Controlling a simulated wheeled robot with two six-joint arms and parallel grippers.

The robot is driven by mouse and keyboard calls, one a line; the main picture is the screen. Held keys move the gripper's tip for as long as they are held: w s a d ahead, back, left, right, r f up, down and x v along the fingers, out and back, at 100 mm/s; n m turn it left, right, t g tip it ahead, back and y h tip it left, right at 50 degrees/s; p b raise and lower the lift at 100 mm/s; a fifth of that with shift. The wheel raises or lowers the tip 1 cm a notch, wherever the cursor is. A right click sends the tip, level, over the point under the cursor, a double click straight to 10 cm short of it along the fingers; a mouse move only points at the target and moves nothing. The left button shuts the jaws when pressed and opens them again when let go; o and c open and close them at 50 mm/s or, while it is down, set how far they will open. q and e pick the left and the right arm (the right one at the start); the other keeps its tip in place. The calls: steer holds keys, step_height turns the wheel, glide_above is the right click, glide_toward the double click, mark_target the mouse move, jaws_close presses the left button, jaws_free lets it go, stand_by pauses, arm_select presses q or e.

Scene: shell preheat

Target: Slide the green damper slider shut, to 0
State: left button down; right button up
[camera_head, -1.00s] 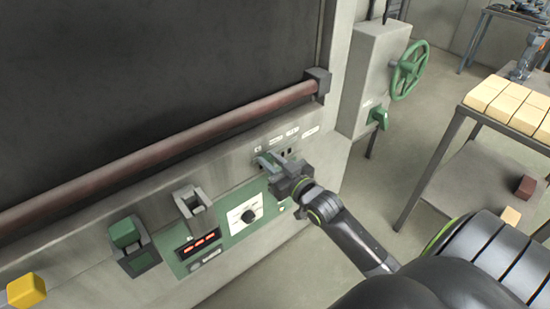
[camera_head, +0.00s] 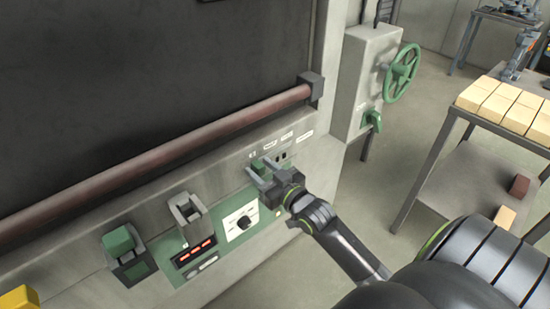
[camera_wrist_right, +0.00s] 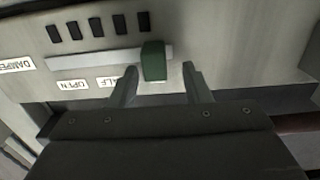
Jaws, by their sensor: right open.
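The green damper slider (camera_wrist_right: 153,62) stands out from a pale straight slot in the wrist view, near the slot's right end there, beyond the OPEN label (camera_wrist_right: 73,85) and a partly hidden label reading HALF. My right gripper (camera_wrist_right: 158,78) is open, with one finger on each side of the slider. A gap shows between the slider and the right finger; the left finger is closer, and contact cannot be told. In the head view the slider (camera_head: 258,165) shows small and green between the fingertips of the right gripper (camera_head: 259,174). My left gripper is out of view.
A brown bar (camera_head: 160,150) runs above. A green handwheel (camera_head: 402,72) stands right; a table with pale blocks (camera_head: 505,100) is farther right.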

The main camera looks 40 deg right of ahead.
arm_select(q)
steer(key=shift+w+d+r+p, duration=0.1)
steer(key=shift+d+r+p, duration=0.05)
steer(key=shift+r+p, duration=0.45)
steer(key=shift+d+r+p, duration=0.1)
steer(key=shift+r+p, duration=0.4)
steer(key=shift+p, duration=0.1)
arm_select(e)
steer(key=s+d, duration=0.1)
steer(key=s, duration=1.6)
steer(key=shift+d, duration=0.15)
steer(key=s+d+f+m+g+h, duration=0.1)
steer(key=s+d+f+g, duration=0.15)
steer(key=f, duration=0.75)
steer(key=s+d+f+g+h, duration=0.1)
steer(key=d+f+g, duration=0.15)
steer(key=f, duration=0.75)
steer(key=s+d+f+m+g+h, duration=0.1)
steer(key=s+f+g, duration=0.15)
steer(key=f, duration=0.85)
steer(key=s+a+f+g, duration=0.3)
steer(key=s+f+g, duration=0.1)
steer(key=s+f, duration=0.6)
steer(key=s+a+f+g, duration=0.4)
steer(key=s+f+g, duration=0.1)
steer(key=s+f, duration=0.5)
steer(key=shift+s+a+n+y, duration=0.3)
steer(key=shift+s+y, duration=0.1)
steer(key=shift+s, duration=0.45)
